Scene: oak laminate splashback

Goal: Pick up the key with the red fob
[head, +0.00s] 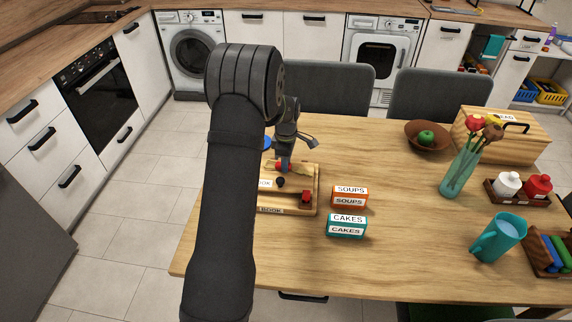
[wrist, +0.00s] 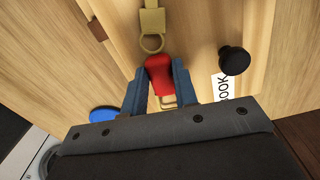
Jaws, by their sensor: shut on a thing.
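The red fob (wrist: 158,72) sits between the two blue fingers of my gripper (wrist: 160,90) in the wrist view, and the fingers are shut on it. A brass ring and flat brass piece (wrist: 152,22) extend from its far end, the outer part cut off by the frame's top edge. In the head view my gripper (head: 283,165) is low over a wooden board or box (head: 312,178) on the table, with a bit of red at its tips. My arm hides the left part of the board. I cannot tell whether the fob is clear of the surface.
A black knob (wrist: 234,60) stands close to the fob. A blue disc (wrist: 104,114) lies left of the fingers. A small red piece (head: 306,196) sits at the board's near right corner. Orange (head: 350,196) and teal (head: 346,226) boxes stand right; the table's middle is clear.

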